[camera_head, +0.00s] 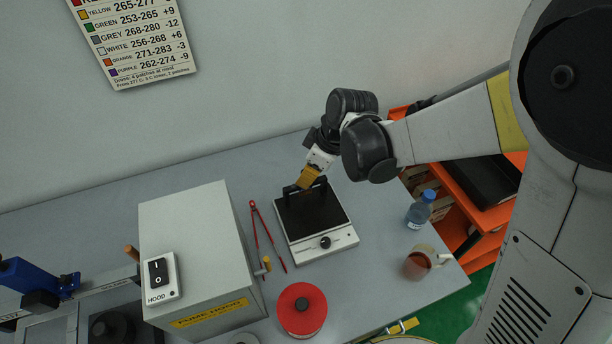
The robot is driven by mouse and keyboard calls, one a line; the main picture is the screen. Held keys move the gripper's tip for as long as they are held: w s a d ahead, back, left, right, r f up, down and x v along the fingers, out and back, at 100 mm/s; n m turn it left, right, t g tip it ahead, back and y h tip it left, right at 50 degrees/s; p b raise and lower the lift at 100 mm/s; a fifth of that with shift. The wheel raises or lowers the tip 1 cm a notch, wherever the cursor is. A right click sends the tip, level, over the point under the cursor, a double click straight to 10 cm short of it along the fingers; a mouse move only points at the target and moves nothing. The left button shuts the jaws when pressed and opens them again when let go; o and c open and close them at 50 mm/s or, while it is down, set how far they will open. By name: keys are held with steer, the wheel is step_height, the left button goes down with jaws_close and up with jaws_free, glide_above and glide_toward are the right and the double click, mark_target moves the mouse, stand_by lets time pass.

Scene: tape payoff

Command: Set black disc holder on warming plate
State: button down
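The warming plate (308,231) is a white unit with a flat black top and a front knob, right of the grey box. My gripper (306,189) reaches down at the plate's far edge. Its yellow part points down, and its two dark fingers look spread apart. I make out nothing between them, though black on black is hard to separate there. A black disc with a raised knob (110,326), perhaps the black disc holder, lies at the lower left and is partly cut off. No other black disc stands out on the plate.
A grey hood box (195,250) with a switch stands left of the plate, red tongs (264,232) between them. A bottle (420,210) and a mug (420,262) stand to the right.

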steer(key=shift+f, duration=0.2)
steer(key=c, duration=0.9)
jaws_free()
steer(key=shift+r+p, duration=2.35)
steer(key=shift+r, duration=1.2)
steer(key=shift+s+f, duration=0.1)
